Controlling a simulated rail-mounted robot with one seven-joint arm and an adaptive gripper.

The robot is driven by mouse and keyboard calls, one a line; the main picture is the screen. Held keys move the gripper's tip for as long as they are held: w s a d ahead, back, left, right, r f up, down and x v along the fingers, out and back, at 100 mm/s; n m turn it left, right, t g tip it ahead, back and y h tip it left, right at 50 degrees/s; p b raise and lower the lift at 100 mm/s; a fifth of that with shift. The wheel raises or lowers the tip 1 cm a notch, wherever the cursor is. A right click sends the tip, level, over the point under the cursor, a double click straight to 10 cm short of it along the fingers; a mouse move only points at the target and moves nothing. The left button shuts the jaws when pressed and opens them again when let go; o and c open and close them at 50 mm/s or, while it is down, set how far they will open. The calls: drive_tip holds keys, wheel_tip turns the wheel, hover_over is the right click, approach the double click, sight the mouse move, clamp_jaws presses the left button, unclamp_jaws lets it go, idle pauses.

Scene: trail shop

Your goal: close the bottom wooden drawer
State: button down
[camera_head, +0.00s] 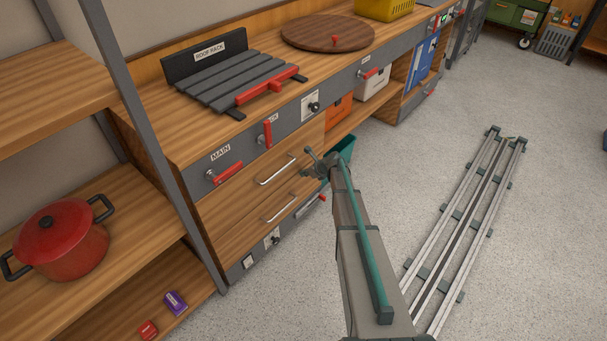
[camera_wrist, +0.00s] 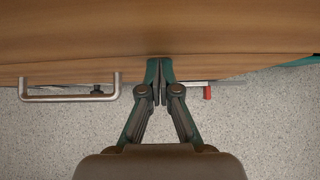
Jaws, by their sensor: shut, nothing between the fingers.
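The bottom wooden drawer (camera_head: 245,217) is in the cabinet below another wooden drawer (camera_head: 240,190); its metal bar handle (camera_head: 280,207) shows in the head view. How far it stands out from the cabinet is hard to tell. My gripper (camera_head: 308,163) is in front of the right end of the drawers, right of the handles. In the wrist view my gripper (camera_wrist: 157,65) is shut and empty, with its fingertips at the edge of a wooden surface; contact cannot be told. A bar handle (camera_wrist: 70,98) lies to its left there.
A grey strip below the drawers has a red lever (camera_wrist: 207,93). A shelf unit with a red pot (camera_head: 62,245) is at left. Floor rails (camera_head: 465,220) lie at right; the grey floor (camera_head: 540,180) is otherwise open.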

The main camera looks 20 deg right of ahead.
drive_tip(key=shift+w+r, duration=0.15)
drive_tip(key=shift+w, duration=0.3)
drive_tip(key=s+d+r+p, duration=0.1)
drive_tip(key=s+d+r, duration=0.4)
drive_tip(key=s, duration=0.5)
drive_tip(key=shift+s+d+r, duration=0.15)
drive_tip(key=shift+s+r, duration=0.15)
drive_tip(key=shift+r, duration=0.6)
